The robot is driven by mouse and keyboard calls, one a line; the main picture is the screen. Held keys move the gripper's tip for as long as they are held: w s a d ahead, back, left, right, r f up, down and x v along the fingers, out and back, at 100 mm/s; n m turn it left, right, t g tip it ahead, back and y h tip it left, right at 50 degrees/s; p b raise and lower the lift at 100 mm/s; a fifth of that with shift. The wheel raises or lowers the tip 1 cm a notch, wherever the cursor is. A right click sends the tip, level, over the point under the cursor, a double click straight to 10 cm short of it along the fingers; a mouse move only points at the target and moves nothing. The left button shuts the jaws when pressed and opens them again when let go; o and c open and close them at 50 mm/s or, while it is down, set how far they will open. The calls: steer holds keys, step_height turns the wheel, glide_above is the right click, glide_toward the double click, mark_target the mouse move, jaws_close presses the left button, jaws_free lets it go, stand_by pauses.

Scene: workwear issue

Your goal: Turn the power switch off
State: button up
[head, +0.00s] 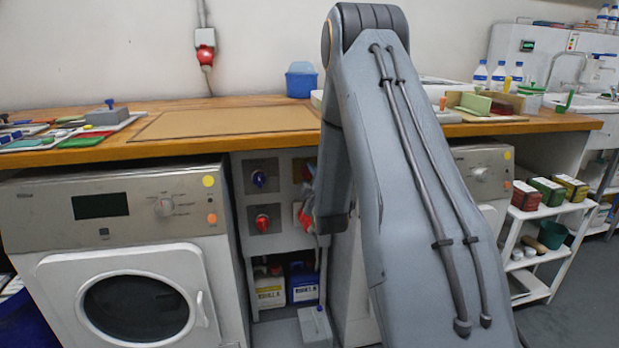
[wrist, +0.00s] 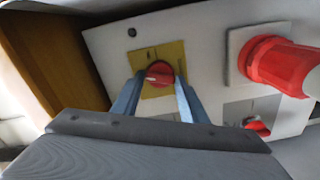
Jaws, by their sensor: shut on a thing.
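The power switch (wrist: 160,72), a round red knob on a yellow plate (wrist: 177,52), sits on a pale panel in the wrist view. My gripper (wrist: 159,80) has its two blue-grey fingers on either side of the knob and is shut on it. A paler grip bar on the knob lies roughly sideways; its exact angle is hard to read.
A large red plug (wrist: 280,65) juts from the panel right of the switch, close to my fingers. Another red knob (wrist: 257,126) is below it. In the head view, a washing machine (head: 130,262) stands left of the switch panel (head: 282,228), under a wooden worktop (head: 60,154).

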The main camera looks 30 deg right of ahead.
steer(key=shift+f+n, duration=0.1)
steer(key=shift+n, duration=1.8)
steer(key=o, duration=1)
steer(key=shift+o, duration=0.2)
steer(key=shift+s, duration=0.1)
steer(key=v, duration=0.7)
steer(key=shift+s+p, duration=0.3)
steer(key=shift+s, duration=0.05)
steer(key=shift+a, duration=0.15)
